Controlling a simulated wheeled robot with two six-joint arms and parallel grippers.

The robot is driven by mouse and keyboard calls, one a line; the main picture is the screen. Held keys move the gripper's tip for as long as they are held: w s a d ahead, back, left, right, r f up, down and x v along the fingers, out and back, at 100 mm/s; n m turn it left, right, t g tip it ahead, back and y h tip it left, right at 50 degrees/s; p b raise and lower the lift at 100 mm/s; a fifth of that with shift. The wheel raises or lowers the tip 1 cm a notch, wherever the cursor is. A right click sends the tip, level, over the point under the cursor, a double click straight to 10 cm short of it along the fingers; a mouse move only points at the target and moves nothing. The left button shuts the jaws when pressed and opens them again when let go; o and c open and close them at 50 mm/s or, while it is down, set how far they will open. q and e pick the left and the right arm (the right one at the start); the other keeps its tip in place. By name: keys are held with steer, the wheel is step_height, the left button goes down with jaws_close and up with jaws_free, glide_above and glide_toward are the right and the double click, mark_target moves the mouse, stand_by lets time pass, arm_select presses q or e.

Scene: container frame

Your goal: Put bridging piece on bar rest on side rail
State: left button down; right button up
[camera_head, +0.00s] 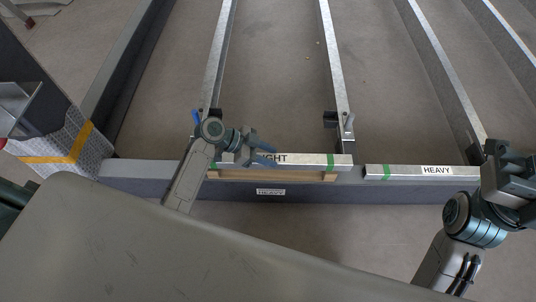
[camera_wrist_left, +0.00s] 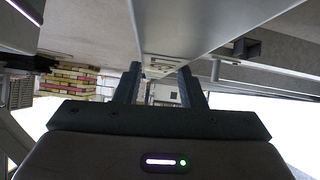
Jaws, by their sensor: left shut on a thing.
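The bridging piece, a silver bar (camera_head: 305,160) with green bands near its ends and a partly hidden label ending "GHT", lies along the side rail (camera_head: 225,189) in the head view. My left gripper (camera_head: 264,152) is shut on it near its left half and covers part of the label. In the left wrist view a grey metal bar (camera_wrist_left: 185,25) runs up from between my left fingers (camera_wrist_left: 162,84). A tan wooden strip (camera_head: 275,176), perhaps the bar rest, shows just below the bar; contact between them is unclear. My right gripper (camera_head: 510,160) is at the right edge, its jaws unclear.
A second silver bar (camera_head: 405,171) labelled "HEAVY" lies on the rail at right, close to my right gripper. Long metal beams (camera_head: 335,60) run away from the rail, with dark brackets (camera_head: 331,119) at their near ends. A yellow-striped corner post (camera_head: 65,150) stands at left.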

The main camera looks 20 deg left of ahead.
arm_select(q)
steer(key=c, duration=1.1)
jaws_free()
steer(key=shift+o, duration=0.9)
steer(key=shift+r, duration=0.1)
